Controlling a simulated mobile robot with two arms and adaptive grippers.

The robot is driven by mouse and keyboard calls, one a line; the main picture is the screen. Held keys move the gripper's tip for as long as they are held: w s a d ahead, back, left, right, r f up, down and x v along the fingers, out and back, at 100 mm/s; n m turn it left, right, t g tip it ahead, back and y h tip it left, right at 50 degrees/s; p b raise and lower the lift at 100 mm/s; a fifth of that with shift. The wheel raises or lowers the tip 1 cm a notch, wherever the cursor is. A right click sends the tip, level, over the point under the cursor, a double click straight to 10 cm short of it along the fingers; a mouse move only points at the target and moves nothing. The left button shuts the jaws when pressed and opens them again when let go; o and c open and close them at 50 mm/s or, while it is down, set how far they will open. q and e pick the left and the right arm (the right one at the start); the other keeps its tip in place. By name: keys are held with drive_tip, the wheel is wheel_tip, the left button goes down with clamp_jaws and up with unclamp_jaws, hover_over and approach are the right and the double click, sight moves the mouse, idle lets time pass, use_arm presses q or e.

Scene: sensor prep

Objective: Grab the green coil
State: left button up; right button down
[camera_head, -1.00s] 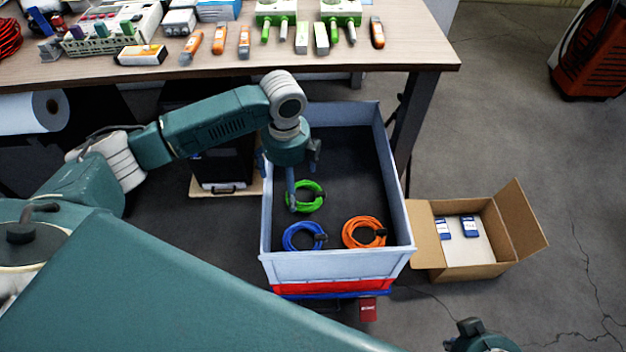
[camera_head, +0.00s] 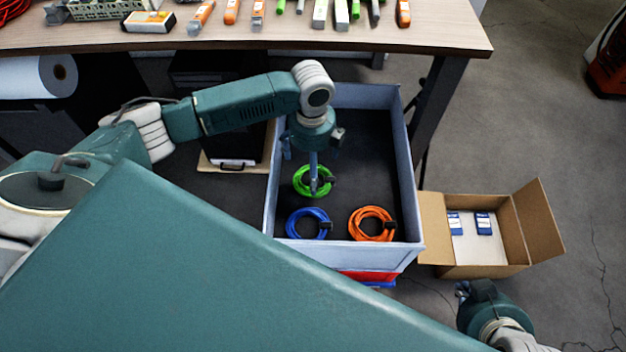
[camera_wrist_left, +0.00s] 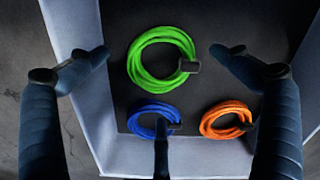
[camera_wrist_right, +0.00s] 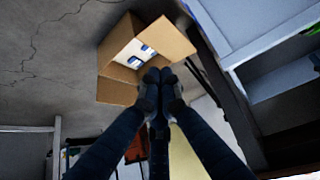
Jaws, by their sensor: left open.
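The green coil (camera_head: 315,181) lies in the grey-blue bin (camera_head: 268,190), behind a blue coil (camera_head: 308,224) and an orange coil (camera_head: 371,224). My left gripper (camera_head: 313,168) is above the green coil in the head view and hides part of it. In the left wrist view, my left gripper (camera_wrist_left: 158,75) is open and empty. Its fingers are spread around the green coil (camera_wrist_left: 150,62), which has a dark clip on its right side. My right gripper (camera_head: 463,289) is near the cardboard box at lower right. In the right wrist view its fingertips (camera_wrist_right: 158,76) are together with nothing visible between them.
The bin's walls surround the coils. A workbench (camera_head: 250,40) with several tools stands behind it. An open cardboard box (camera_head: 490,270) with blue-and-white items stands on the floor right of the bin. The floor further right is mostly clear.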

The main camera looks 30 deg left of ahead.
sight(329, 180)
use_arm(q)
wheel_tip(329, 180, down, 5)
drive_tip(key=shift+w+r+b, duration=0.1)
drive_tip(key=shift+b, duration=0.95)
use_arm(e)
drive_tip(key=w+a+r+t+y, duration=0.1)
drive_tip(key=w+a+r+t, duration=0.2)
drive_tip(key=w+r+t, duration=0.3)
drive_tip(key=w+r, duration=0.2)
drive_tip(key=w, duration=0.2)
drive_tip(key=shift+a+r+y, duration=0.35)
drive_tip(key=shift+y, duration=0.05)
use_arm(q)
drive_tip(key=shift+a, duration=0.1)
drive_tip(key=c, duration=1.5)
drive_tip(key=shift+o, duration=0.2)
drive_tip(key=shift+r, duration=0.1)
use_arm(e)
drive_tip(key=shift+s+f, duration=0.1)
